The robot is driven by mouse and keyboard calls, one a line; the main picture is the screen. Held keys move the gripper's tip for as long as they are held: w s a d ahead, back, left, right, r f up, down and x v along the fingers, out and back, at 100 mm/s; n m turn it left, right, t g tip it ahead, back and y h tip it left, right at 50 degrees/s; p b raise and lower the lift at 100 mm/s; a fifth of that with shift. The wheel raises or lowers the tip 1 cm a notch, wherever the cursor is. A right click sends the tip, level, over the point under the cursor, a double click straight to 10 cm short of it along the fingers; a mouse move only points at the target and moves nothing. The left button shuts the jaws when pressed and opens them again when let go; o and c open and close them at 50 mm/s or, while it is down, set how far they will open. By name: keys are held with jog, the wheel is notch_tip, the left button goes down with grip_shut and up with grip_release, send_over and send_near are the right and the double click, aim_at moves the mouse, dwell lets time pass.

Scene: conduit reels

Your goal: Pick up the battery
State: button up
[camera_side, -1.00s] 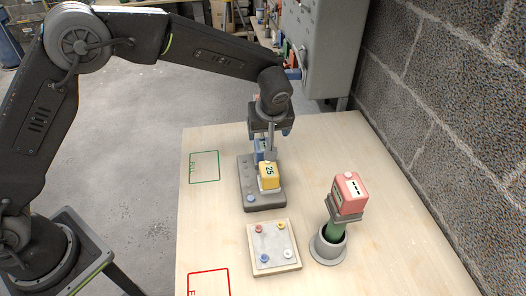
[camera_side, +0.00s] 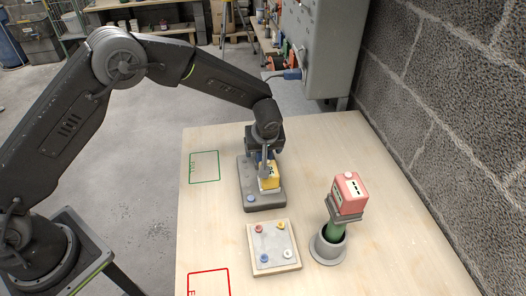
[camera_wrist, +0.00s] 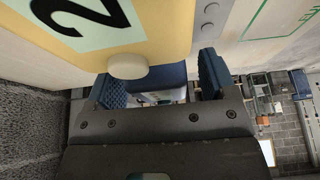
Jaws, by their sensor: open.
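Two battery-like blocks stand on a grey dock (camera_side: 264,203): a yellow block (camera_side: 270,182) in front and a blue block (camera_side: 257,156) behind it, mostly hidden by my gripper. My gripper (camera_side: 264,166) points down over the blue block, close behind the yellow one. In the wrist view, the blue block (camera_wrist: 160,80) lies between the two open, blue-padded fingers. The yellow block (camera_wrist: 150,30) with a pale knob fills the top of that view. Contact between pads and blue block cannot be told. A red block (camera_side: 350,188) sits on a green handle in a grey cup.
The grey cup (camera_side: 328,248) stands at the right. A pale board (camera_side: 274,262) with several coloured discs lies in front of the dock. Green (camera_side: 204,167) and red (camera_side: 209,270) outlined areas on the left are empty. A block wall bounds the right.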

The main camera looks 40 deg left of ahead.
jog(key=shift+c, duration=0.3)
jog(key=c, duration=0.9)
jog(key=shift+r, duration=0.1)
jog(key=shift+r, duration=0.15)
